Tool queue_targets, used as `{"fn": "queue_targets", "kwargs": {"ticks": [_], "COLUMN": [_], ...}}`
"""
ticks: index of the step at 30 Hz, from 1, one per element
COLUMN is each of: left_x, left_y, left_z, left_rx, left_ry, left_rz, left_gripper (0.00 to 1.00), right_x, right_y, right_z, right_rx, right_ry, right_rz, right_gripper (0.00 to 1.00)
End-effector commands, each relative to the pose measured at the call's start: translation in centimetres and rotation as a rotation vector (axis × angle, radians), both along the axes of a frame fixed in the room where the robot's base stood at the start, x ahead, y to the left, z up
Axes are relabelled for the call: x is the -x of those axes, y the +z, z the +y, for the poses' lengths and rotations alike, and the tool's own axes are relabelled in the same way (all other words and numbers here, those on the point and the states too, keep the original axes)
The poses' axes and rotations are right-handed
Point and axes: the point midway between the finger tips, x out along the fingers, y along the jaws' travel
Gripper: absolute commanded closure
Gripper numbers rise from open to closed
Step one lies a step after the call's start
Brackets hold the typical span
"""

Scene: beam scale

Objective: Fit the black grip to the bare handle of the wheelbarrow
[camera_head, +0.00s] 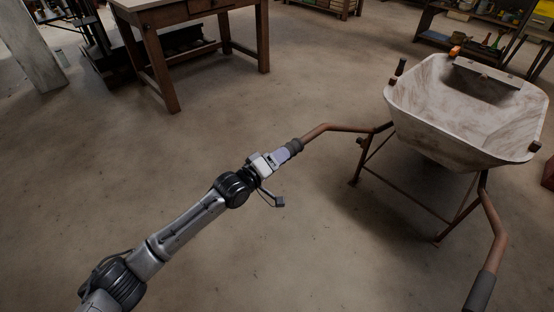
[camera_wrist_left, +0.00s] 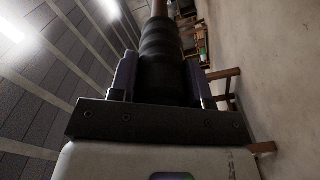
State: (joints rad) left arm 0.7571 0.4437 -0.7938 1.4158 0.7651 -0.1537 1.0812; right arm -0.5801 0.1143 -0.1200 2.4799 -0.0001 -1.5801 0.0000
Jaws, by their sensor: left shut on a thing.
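The wheelbarrow (camera_head: 430,100) stands at the right in the head view, its pale, stained tub on a rusty brown frame. Its left-hand handle (camera_head: 325,127) runs toward my left gripper (camera_head: 284,154). That gripper is shut on the black grip (camera_head: 295,146), which sits in line with the handle's end. In the left wrist view the ribbed grip (camera_wrist_left: 163,55) lies between both fingers, and a brown stretch of handle (camera_wrist_left: 159,8) shows beyond it. How far the handle reaches inside the grip is hidden. The other handle (camera_head: 495,225) carries a dark grip (camera_head: 480,291). My right gripper is not in view.
A wooden workbench (camera_head: 190,14) stands at the back left, with dark equipment beside it. Shelves (camera_head: 470,38) with small items stand at the back right. The concrete floor around my left arm and between the bench and wheelbarrow is clear.

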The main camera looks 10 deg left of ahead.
Motion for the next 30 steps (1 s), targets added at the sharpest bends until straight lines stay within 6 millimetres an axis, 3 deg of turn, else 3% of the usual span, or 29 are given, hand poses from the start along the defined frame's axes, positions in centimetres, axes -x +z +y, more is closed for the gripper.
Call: {"fn": "queue_targets", "kwargs": {"ticks": [9,10,19,30], "left_x": [-0.03,-0.03,-0.02,0.78], "left_y": [0.03,0.03,0.01,0.13], "left_z": [-0.04,-0.04,-0.04,0.53], "left_rx": [0.0,0.0,0.0,0.0], "left_ry": [-0.001,-0.001,0.0,0.0], "left_rz": [-0.001,-0.001,0.0,0.002], "left_gripper": [0.8,0.55,0.27,0.27], "right_x": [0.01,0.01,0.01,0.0], "right_y": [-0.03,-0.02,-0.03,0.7], "right_z": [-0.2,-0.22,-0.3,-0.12], "right_rx": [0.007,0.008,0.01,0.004], "right_ry": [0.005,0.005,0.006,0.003], "right_rz": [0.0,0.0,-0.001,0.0], "right_gripper": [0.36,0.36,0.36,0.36]}}
